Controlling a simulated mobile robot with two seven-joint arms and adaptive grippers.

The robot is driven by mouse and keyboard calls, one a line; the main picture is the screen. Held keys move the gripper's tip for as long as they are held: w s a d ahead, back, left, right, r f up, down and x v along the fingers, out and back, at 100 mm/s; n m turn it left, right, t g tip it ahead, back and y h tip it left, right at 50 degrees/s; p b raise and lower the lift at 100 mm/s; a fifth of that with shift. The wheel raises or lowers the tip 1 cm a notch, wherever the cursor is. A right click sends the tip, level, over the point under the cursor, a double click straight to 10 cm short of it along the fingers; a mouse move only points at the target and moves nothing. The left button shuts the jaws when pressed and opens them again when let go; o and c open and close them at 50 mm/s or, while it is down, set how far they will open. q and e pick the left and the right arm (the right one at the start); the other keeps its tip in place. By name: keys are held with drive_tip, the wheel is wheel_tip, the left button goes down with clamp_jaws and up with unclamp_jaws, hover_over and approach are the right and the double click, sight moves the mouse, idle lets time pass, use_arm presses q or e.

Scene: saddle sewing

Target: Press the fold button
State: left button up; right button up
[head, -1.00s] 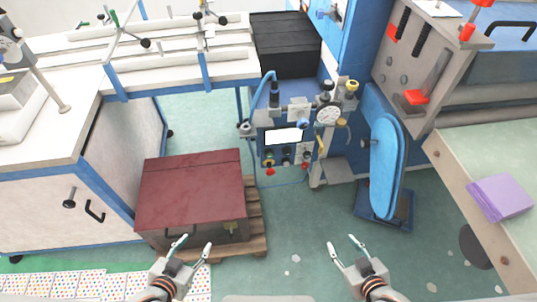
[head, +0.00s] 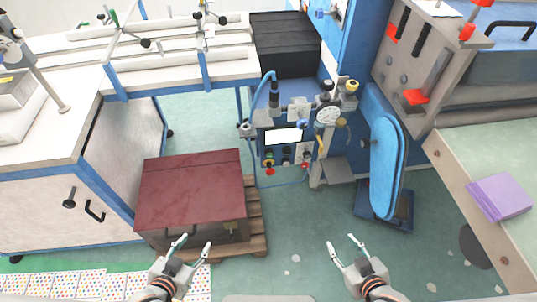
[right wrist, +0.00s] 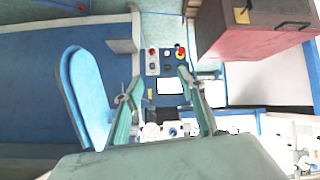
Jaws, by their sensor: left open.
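A blue control panel (head: 284,153) with a bright white screen (head: 283,136) stands in the middle of the head view. Below the screen are several small knobs and buttons, including red ones (head: 270,171). I cannot tell which is the fold button. The panel also shows in the right wrist view (right wrist: 165,68), its screen (right wrist: 169,87) between the fingers. My left gripper (head: 197,242) is open and empty, in front of the red-topped box. My right gripper (head: 341,241) is open and empty, short of the panel and to its right; it touches nothing.
A red-topped box (head: 190,190) sits on a wooden pallet (head: 256,215) left of the panel. A blue padded board (head: 386,165) stands to the right. A table with a purple block (head: 500,197) is at far right. Green floor between the grippers is clear.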

drive_tip(key=shift+c, duration=0.5)
clamp_jaws()
drive_tip(key=shift+s+f, duration=0.1)
idle(1.0)
